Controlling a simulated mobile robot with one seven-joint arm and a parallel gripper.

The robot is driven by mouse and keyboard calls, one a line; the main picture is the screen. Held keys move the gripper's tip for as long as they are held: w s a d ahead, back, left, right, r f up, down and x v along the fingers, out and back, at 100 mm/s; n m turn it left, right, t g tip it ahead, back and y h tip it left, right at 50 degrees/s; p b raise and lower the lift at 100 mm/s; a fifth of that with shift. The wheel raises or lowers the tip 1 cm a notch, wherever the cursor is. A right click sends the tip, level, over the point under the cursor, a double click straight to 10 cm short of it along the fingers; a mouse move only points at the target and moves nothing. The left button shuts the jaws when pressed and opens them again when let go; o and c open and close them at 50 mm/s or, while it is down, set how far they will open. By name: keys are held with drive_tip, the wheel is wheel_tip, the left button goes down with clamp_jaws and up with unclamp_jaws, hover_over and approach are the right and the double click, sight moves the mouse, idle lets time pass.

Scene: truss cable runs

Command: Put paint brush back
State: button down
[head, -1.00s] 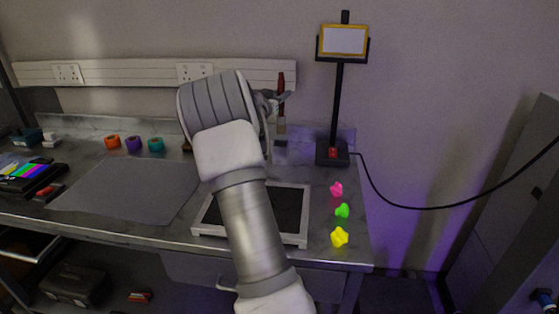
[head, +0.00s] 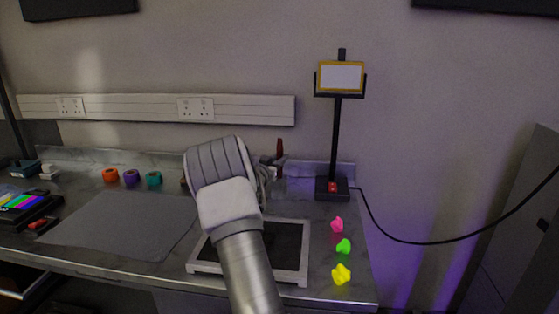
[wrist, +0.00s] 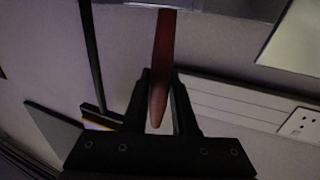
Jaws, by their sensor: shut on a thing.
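The paint brush shows in the head view as a short red-brown handle (head: 280,147) standing roughly upright behind my arm. In the wrist view its red handle (wrist: 161,70) runs between the two dark fingers of my gripper (wrist: 160,98), which is shut on it. In the head view my gripper (head: 272,172) is mostly hidden by my grey and white wrist. The lower part of the brush is hidden in the head view, so I cannot tell whether it touches anything below.
A black-framed stand (head: 338,140) with a yellow-edged panel rises at the bench's back right, its cable hanging right. A framed dark tray (head: 290,274) lies under my arm. Pink, green (head: 343,246) and yellow pieces lie right of it. A grey mat (head: 125,225) and tape rolls (head: 131,177) are left.

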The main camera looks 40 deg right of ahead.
drive_tip(key=shift+f, duration=0.15)
drive_tip(key=c, duration=0.7)
unclamp_jaws()
